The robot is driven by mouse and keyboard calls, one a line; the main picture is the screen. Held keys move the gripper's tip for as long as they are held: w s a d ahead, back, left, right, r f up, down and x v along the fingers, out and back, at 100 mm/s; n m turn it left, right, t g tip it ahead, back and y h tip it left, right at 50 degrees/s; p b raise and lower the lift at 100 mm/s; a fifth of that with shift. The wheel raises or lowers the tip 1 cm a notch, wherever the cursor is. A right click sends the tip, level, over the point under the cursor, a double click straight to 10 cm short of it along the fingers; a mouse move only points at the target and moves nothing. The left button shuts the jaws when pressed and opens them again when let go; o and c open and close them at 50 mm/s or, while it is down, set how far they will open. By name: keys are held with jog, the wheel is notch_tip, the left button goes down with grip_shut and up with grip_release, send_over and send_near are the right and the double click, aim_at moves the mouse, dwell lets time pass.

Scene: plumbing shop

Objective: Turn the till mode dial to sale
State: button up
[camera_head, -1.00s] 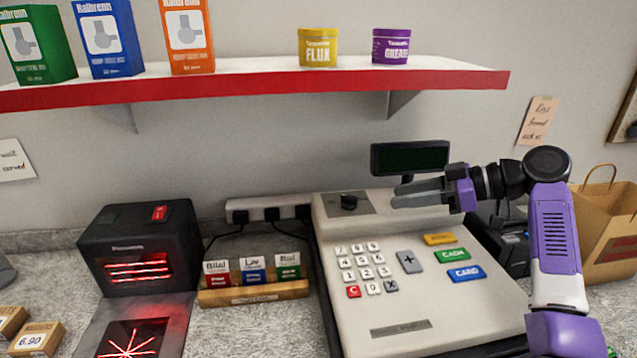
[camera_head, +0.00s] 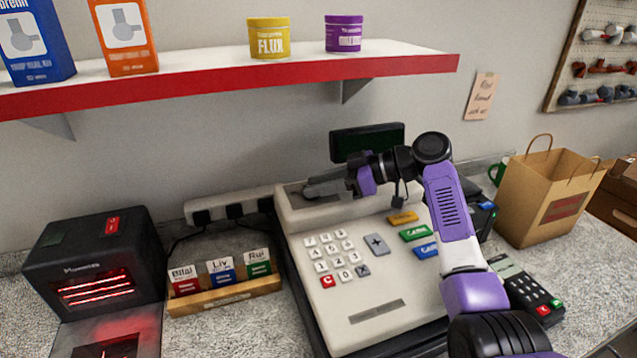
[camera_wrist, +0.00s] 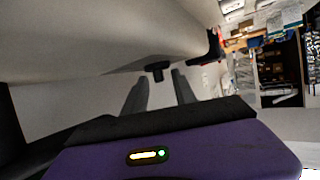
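The beige till (camera_head: 366,260) stands on the counter. In the wrist view the black dial (camera_wrist: 157,69) sticks out from the till's pale surface. My gripper in that view (camera_wrist: 158,90) has its two fingers apart, pointing towards the dial, which appears in line with the gap and just beyond the tips. Contact is not visible. The dial's mode markings cannot be read.
The till display (camera_head: 367,142) stands close behind my gripper. The red-edged shelf (camera_head: 240,85) with tins and boxes is above. A power strip (camera_head: 225,206), name-card holder (camera_head: 225,297) and black scanner (camera_head: 95,262) are to the left. A paper bag (camera_head: 548,195) and card terminal (camera_head: 525,290) are to the right.

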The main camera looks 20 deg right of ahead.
jog(key=shift+c, duration=0.4)
grip_shut()
jog(key=shift+s+m+t+h, duration=0.1)
jog(key=shift+m+t+h, duration=0.2)
jog(key=shift+m, duration=0.1)
jog(key=m+t+h, duration=0.1)
jog(key=m+t+h+p, duration=0.2)
jog(key=shift+s+a+m, duration=0.25)
jog(key=shift+a+m, duration=0.05)
jog(key=shift+m, duration=0.1)
jog(key=m+t+h+p, duration=0.1)
jog(key=m+h+p, duration=0.1)
jog(key=shift+a+r+m+t+h, duration=0.1)
jog(key=shift+a+m+t+h, duration=0.1)
jog(key=shift+m+t+h, duration=0.15)
jog(key=m+t+h+p, duration=0.1)
jog(key=m+h+p, duration=0.1)
jog(key=m+h, duration=0.1)
jog(key=shift+s+a+h, duration=0.1)
jog(key=shift+h, duration=0.15)
jog(key=shift+m+h+p, duration=0.65)
jog(key=shift+h, duration=0.15)
jog(key=shift+f, duration=0.2)
jog(key=shift+o, duration=0.4)
grip_release()
